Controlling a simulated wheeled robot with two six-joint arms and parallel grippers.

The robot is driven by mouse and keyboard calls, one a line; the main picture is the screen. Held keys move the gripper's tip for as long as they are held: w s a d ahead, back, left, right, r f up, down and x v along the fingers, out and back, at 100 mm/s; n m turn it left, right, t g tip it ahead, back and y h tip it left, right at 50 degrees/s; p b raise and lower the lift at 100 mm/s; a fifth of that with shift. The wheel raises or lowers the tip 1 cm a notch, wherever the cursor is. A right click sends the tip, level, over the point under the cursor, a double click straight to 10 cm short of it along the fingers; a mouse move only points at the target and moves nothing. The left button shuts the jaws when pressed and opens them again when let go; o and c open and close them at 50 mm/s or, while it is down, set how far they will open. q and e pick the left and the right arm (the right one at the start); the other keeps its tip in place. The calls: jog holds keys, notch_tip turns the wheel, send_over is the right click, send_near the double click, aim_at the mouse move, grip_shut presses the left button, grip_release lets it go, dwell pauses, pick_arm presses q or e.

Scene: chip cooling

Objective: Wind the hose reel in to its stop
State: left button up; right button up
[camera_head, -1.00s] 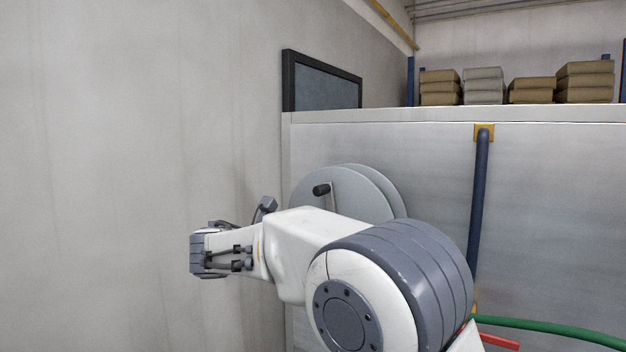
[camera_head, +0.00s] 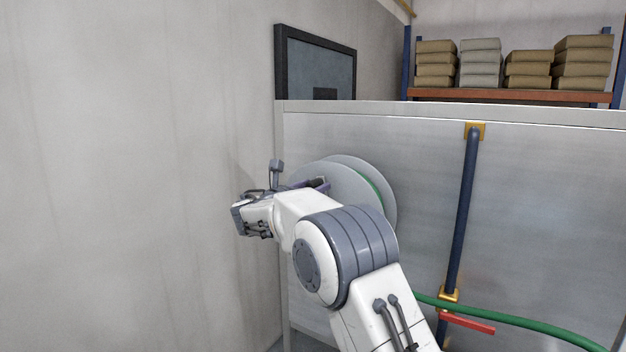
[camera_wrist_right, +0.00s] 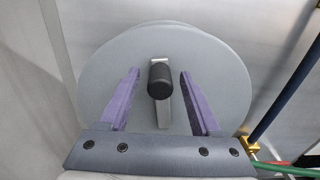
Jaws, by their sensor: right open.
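The hose reel (camera_head: 345,170) is a pair of grey discs on the front of a pale metal panel, with green hose (camera_head: 371,183) showing between them. Its black crank handle (camera_wrist_right: 159,82) stands out on a grey crank arm (camera_wrist_right: 163,112). My right gripper (camera_wrist_right: 160,72) is open, with its purple fingers on either side of the handle and gaps on both sides. In the head view my right gripper (camera_head: 316,184) is at the reel's face, partly hidden behind my wrist. My left gripper is in neither view.
A green hose (camera_head: 520,325) runs off to the lower right, near a red lever (camera_head: 467,323). A blue pipe (camera_head: 462,210) with yellow brackets stands right of the reel. A plain wall is close on the left.

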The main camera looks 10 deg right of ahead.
jog(key=shift+w+d, duration=0.1)
jog(key=shift+d, duration=0.05)
grip_shut()
dwell(1.4)
